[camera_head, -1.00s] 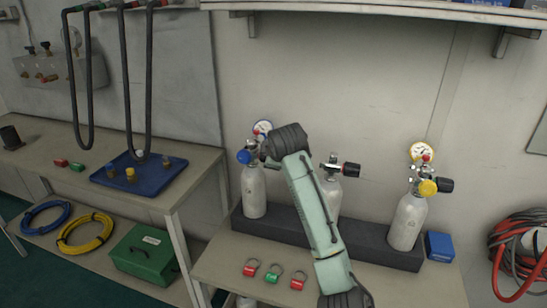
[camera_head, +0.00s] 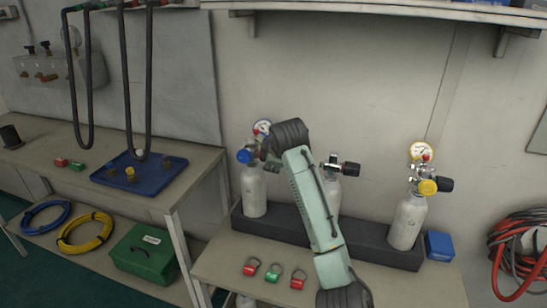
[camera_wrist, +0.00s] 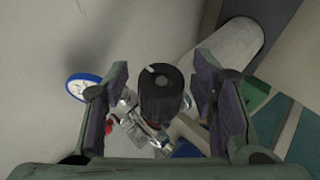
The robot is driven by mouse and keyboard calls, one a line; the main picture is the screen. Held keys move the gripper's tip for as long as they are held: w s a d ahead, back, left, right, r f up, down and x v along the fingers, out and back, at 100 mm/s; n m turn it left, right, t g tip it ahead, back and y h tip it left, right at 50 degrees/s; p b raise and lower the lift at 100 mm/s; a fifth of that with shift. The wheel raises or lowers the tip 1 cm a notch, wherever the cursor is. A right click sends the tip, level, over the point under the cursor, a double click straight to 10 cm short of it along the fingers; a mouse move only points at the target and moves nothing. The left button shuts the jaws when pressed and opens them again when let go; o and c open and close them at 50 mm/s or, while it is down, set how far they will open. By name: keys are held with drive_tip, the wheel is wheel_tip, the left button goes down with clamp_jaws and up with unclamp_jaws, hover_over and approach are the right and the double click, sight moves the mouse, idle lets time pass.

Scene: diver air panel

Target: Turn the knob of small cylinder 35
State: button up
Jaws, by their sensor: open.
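Three white cylinders stand in a dark block on the bench; no number is readable. The left cylinder (camera_head: 254,190) has a blue-rimmed gauge (camera_head: 262,128) and a blue cap (camera_head: 244,156). The middle cylinder (camera_head: 333,193) is partly behind my arm, with a black knob (camera_head: 351,169). The right cylinder (camera_head: 407,222) has a yellow cap and black knob (camera_head: 445,184). In the wrist view, my open gripper (camera_wrist: 162,78) has one finger either side of a ribbed black knob (camera_wrist: 161,92) with a white mark. Gaps show on both sides. My arm hides this knob in the head view.
The dark block (camera_head: 370,244) runs along the wall. A shelf (camera_head: 380,10) overhangs above. The gauge (camera_wrist: 82,87) is close to my left finger.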

drive_tip(key=v, duration=1.2)
